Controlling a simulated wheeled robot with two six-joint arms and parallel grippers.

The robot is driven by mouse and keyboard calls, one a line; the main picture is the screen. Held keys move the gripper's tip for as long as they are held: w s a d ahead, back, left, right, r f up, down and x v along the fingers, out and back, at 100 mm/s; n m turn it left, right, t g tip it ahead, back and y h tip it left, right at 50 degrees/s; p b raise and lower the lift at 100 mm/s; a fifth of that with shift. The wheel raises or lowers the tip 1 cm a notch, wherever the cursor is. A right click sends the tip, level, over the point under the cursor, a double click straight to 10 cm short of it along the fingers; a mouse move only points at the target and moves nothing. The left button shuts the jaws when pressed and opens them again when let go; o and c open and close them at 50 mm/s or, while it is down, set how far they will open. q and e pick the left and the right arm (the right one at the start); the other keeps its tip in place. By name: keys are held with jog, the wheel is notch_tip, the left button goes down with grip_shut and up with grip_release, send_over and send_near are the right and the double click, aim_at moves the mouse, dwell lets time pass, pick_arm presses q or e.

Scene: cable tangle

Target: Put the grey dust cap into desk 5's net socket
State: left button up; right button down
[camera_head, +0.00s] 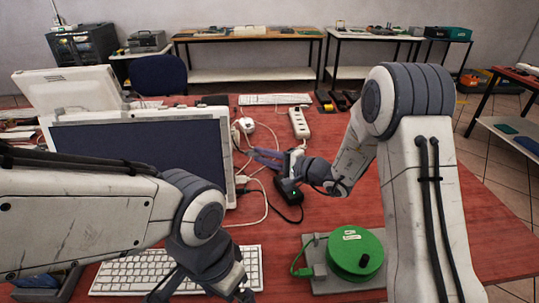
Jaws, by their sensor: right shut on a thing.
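My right gripper (266,156) reaches in from the right over the middle of the desk, its bluish fingers pointing left toward the monitor's edge. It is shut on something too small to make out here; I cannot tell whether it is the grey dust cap. My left gripper (203,292) is low at the front, over the keyboard, pointing down. Its dark fingers look spread apart, with the tips near or past the bottom edge. I cannot pick out desk 5's net socket or any desk number.
The red desk (400,222) holds a monitor (135,145), a keyboard (130,268), a power strip (299,123), a black box (289,191) with a cable, and a green reel (356,250) on a grey plate. White cables (263,205) lie loose mid-desk. A second keyboard (272,99) lies behind.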

jog(key=shift+a+p, duration=0.3)
jog(key=shift+a, duration=0.8)
jog(key=shift+b, duration=0.6)
jog(key=shift+f+b, duration=0.1)
jog(key=shift+b, duration=0.45)
jog(key=shift+a+b, duration=1.05)
jog(key=shift+a, duration=0.05)
